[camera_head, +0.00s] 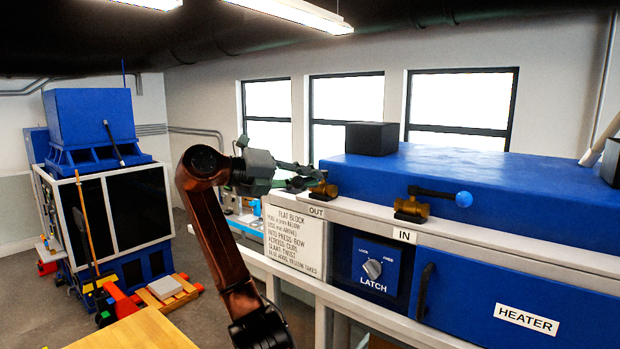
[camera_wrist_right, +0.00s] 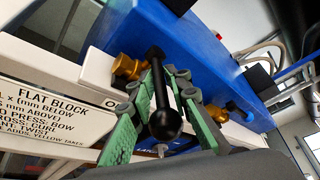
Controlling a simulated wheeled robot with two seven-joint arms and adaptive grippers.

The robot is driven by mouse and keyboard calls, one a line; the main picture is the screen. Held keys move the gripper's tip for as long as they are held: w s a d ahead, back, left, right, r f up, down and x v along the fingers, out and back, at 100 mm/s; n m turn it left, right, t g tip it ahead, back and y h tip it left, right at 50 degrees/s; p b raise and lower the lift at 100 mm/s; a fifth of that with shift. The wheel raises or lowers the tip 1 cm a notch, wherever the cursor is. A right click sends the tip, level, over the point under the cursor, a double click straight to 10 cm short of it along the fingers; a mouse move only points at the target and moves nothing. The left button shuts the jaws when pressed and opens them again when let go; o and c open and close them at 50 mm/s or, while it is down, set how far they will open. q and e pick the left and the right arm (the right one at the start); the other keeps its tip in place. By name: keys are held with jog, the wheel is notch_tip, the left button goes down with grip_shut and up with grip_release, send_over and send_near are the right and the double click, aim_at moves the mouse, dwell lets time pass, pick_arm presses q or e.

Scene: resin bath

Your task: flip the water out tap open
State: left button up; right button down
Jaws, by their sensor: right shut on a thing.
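The water out tap (camera_head: 325,189) is a brass valve by the OUT label at the near left end of the blue lid. In the right wrist view its brass body (camera_wrist_right: 127,67) shows, with a black lever (camera_wrist_right: 160,88) ending in a black ball. My right gripper (camera_head: 306,176) is at this tap. In the right wrist view its green-padded fingers (camera_wrist_right: 161,76) are closed on both sides of the lever, the ball towards the palm. In the head view the gripper hides most of the lever. My left gripper is not in view.
The IN tap (camera_head: 411,207) stands to the right, its black lever pointing right to a blue ball (camera_head: 463,199). Below are a latch panel (camera_head: 372,268) and a heater drawer (camera_head: 527,318). A wooden tabletop (camera_head: 140,333) is at the front left.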

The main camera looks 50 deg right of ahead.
jog(key=c, duration=2)
grip_release()
jog(key=shift+w+a+f, duration=0.1)
jog(key=shift+f, duration=0.1)
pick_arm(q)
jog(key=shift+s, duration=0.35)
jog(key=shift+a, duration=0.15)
pick_arm(e)
jog(key=shift+r, duration=0.1)
jog(key=shift+a, duration=0.1)
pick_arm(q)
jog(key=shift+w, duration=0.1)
pick_arm(e)
jog(key=v, duration=1.2)
